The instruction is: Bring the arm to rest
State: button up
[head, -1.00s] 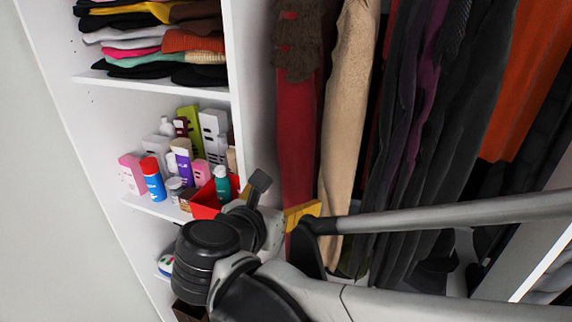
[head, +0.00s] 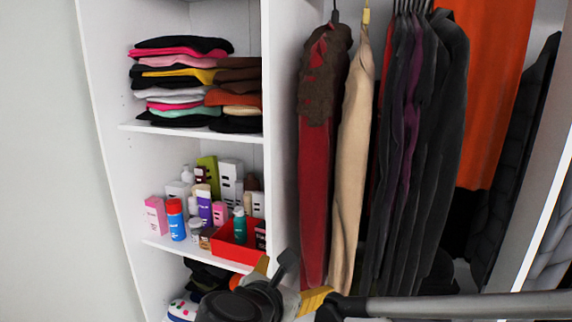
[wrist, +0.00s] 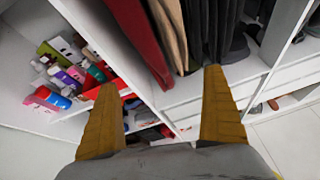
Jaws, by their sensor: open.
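My gripper (wrist: 158,105) is open in the wrist view, with its two yellow fingers wide apart and nothing between them. Beyond the fingers are the wardrobe's shelf edges and the lower ends of hanging clothes. In the head view my gripper (head: 290,283) shows at the bottom, in front of the wardrobe, below and just right of a red tray (head: 226,249). Parts of its yellow fingers show there, partly hidden by the dark wrist.
Bottles and boxes (head: 205,200) crowd the middle shelf (head: 160,241) around the red tray. Folded clothes (head: 190,80) lie above. Coats (head: 345,150) hang to the right of the upright panel (head: 281,130). The wall at left is clear.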

jog(key=w+d+f+m+g+b, duration=0.1)
jog(key=w+d+f+m+b, duration=0.15)
jog(key=d+f, duration=0.3)
jog(key=s+d+f+m+g+y+b, duration=0.1)
jog(key=s+d+f+m+b, duration=0.3)
jog(key=f+m+b, duration=0.5)
jog(key=s+d+f+m+g+y+b, duration=0.1)
jog(key=s+d+f+m+b, duration=0.3)
jog(key=f+m+b, duration=0.4)
jog(key=s+d+f+m+g+y+b, duration=0.1)
jog(key=s+d+f+m+b, duration=0.3)
jog(key=f+m+b, duration=0.5)
notch_tip(320, 180, down, 7)
jog(key=shift+s+d+r+m+g+y+b, duration=0.1)
jog(key=shift+s+d+m+g+y+b, duration=0.2)
jog(key=shift+m+y, duration=0.4)
jog(key=shift+w, duration=0.1)
jog(key=shift+c, duration=0.7)
jog(key=shift+d, duration=0.1)
